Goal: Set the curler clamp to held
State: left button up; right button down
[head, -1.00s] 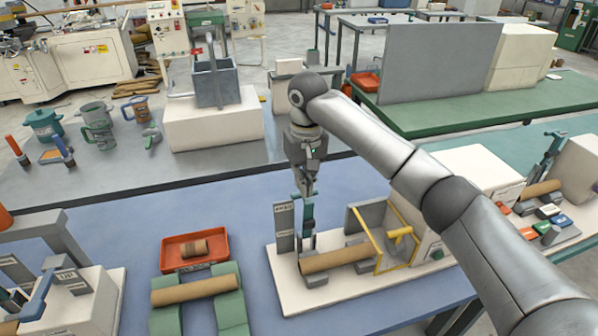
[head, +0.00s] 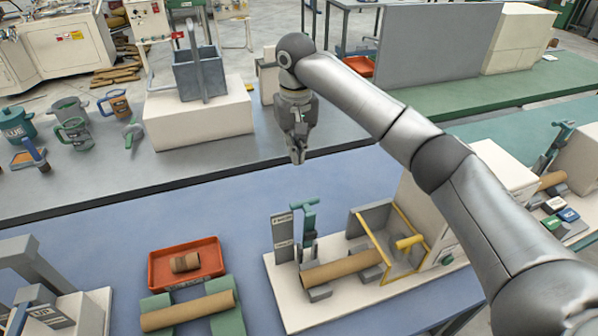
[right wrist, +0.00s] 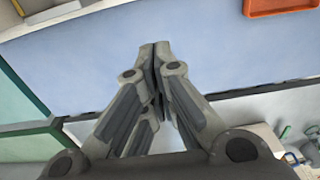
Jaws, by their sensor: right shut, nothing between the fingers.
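The curler clamp (head: 308,222) is a teal lever with a crossbar at its top. It stands upright on the pale base (head: 345,303) of the winder, beside a grey label post (head: 283,237) whose lettering is too small to read surely. A brown cardboard tube (head: 340,268) lies just in front of the clamp. My right gripper (head: 297,160) hangs above and behind the clamp, apart from it, with its fingers together and nothing between them. In the right wrist view its fingertips (right wrist: 155,50) meet over the blue table. My left gripper is not in view.
A yellow-framed guard (head: 405,242) and a white housing stand right of the tube. A red tray (head: 186,281) with a short roll and a green cradle holding another tube (head: 188,310) are at left. The blue table (head: 180,215) behind them is clear.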

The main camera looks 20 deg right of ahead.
pick_arm(q)
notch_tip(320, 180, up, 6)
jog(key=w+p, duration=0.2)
jog(key=p, duration=0.3)
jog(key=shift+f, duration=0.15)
pick_arm(e)
jog(key=s+f, duration=0.3)
jog(key=f, duration=0.5)
jog(key=shift+s+f, duration=0.2)
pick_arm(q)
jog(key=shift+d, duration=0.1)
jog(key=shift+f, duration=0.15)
pick_arm(e)
jog(key=shift+w+d, duration=0.1)
